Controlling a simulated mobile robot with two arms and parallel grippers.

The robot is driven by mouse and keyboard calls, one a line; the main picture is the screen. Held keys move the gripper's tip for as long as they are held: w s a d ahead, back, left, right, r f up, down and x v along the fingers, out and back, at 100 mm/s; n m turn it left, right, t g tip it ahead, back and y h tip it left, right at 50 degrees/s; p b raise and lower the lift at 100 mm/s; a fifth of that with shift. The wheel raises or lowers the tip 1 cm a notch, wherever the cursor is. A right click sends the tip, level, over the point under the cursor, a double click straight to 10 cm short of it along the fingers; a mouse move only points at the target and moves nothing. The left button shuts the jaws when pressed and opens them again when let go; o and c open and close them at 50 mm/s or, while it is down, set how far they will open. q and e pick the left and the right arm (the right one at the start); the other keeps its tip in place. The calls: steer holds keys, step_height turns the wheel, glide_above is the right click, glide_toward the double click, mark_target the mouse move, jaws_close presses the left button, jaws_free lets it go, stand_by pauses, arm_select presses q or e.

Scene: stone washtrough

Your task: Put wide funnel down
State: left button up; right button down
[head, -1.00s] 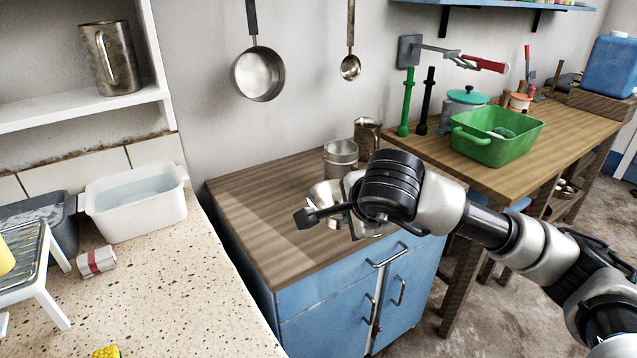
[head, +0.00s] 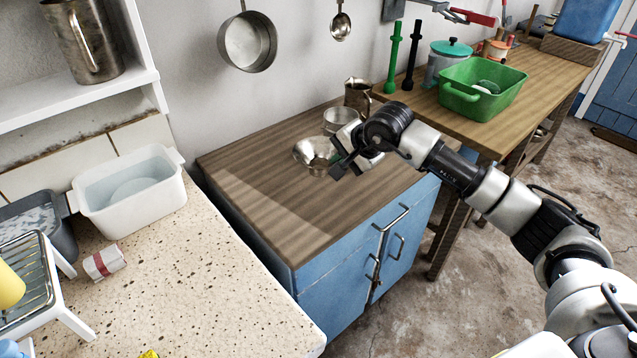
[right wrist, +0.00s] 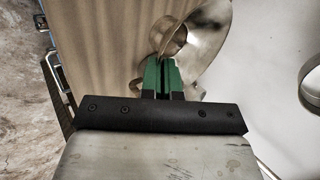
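The wide funnel (head: 309,151) is a shiny metal cone. It is at the wooden cabinet top (head: 265,195), in front of a metal can; I cannot tell whether it touches the wood. My right gripper (head: 339,166) reaches it from the right. In the right wrist view, the green fingertips (right wrist: 162,76) are close together at the near edge of the funnel (right wrist: 203,45), and they look shut on its edge or handle. The exact contact is hidden between the fingers. My left gripper is not in view.
A metal can (head: 341,120) and a metal jug (head: 358,94) stand close behind the funnel. The left and front of the cabinet top are clear. A pan (head: 248,42) and a ladle (head: 340,25) hang above. A green basin (head: 482,90) stands on the bench at right.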

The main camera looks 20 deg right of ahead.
steer(key=a+f, duration=0.2)
steer(key=s+a+f+p, duration=0.1)
steer(key=a+f, duration=0.2)
steer(key=s+a+f+p, duration=0.1)
steer(key=a+f, duration=0.1)
steer(key=f, duration=0.1)
steer(key=shift+a, duration=0.15)
steer(key=shift+f, duration=0.2)
steer(key=shift+f, duration=0.2)
steer(key=c, duration=1.4)
jaws_free()
steer(key=shift+r, duration=0.1)
